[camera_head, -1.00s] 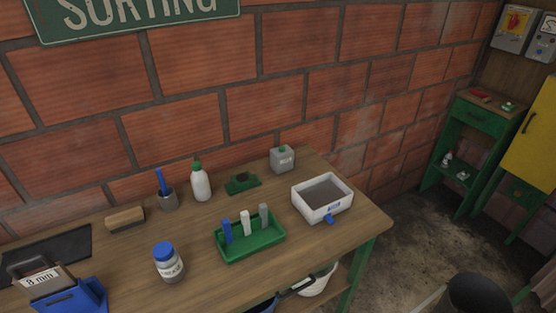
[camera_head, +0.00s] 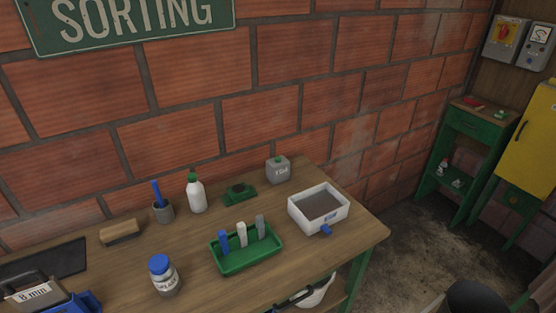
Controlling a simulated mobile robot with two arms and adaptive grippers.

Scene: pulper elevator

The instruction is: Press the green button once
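I cannot make out a green button for certain. Two grey boxes hang on the wall at the top right: one with a yellow and red plate (camera_head: 505,38), one with a dial (camera_head: 538,45). Small details on them are too small to tell. A grey container with a green top (camera_head: 278,170) stands on the wooden workbench, but I cannot tell its top as a button. Neither of my grippers is in view.
The workbench (camera_head: 206,275) holds a green tray (camera_head: 246,262), a white box (camera_head: 319,208), a blue-lidded jar (camera_head: 164,277) and a white bottle (camera_head: 195,194). A green shelf unit (camera_head: 465,155) and yellow cabinet (camera_head: 532,142) stand right. Bare floor (camera_head: 405,225) lies between.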

